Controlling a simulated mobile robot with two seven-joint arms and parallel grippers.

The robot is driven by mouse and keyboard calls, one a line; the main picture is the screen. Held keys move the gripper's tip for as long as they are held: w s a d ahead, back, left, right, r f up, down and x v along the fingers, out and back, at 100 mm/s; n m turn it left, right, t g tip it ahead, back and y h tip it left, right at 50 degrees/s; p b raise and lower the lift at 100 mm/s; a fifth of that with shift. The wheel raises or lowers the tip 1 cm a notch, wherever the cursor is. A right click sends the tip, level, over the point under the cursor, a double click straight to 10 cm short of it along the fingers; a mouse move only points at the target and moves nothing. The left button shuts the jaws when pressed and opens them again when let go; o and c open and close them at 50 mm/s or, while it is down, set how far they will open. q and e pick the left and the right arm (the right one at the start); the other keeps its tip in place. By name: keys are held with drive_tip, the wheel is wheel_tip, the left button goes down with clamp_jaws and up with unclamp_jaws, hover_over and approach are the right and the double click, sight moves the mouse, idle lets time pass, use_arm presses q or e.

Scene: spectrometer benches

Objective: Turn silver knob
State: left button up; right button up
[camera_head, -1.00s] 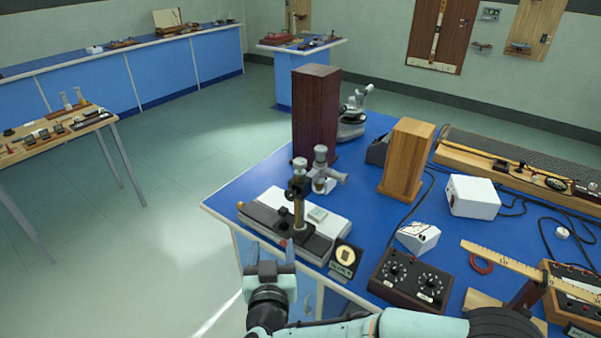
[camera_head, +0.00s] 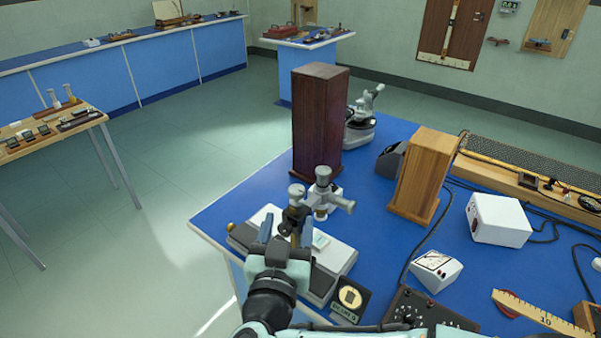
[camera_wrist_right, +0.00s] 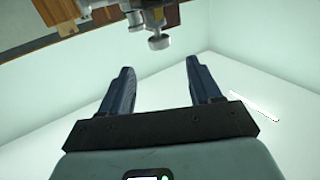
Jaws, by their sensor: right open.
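A small measuring instrument (camera_head: 295,215) with a brass and dark post stands on a grey and white base near the left front corner of the blue bench. Several silver round parts sit at its top, one of them a silver knob (camera_head: 323,173). In the right wrist view, a silver knob (camera_wrist_right: 158,42) hangs just beyond the fingertips, roughly centred between them. I cannot tell which silver part of the head view it is. My right gripper (camera_head: 286,231) is open and empty, at the near side of the instrument, and partly hides its base. The gap between its fingers (camera_wrist_right: 160,68) is clear. My left gripper is not in view.
A dark wooden block (camera_head: 320,120) and a lighter wooden block (camera_head: 421,175) stand behind the instrument. A white box (camera_head: 498,220) and a dark control box (camera_head: 430,312) are further right.

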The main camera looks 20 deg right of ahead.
sight(297, 192)
drive_tip(key=p+x, duration=0.1)
drive_tip(key=x, duration=1.1)
drive_tip(key=shift+w+d, duration=0.15)
drive_tip(key=shift+w, duration=0.05)
drive_tip(key=c, duration=1)
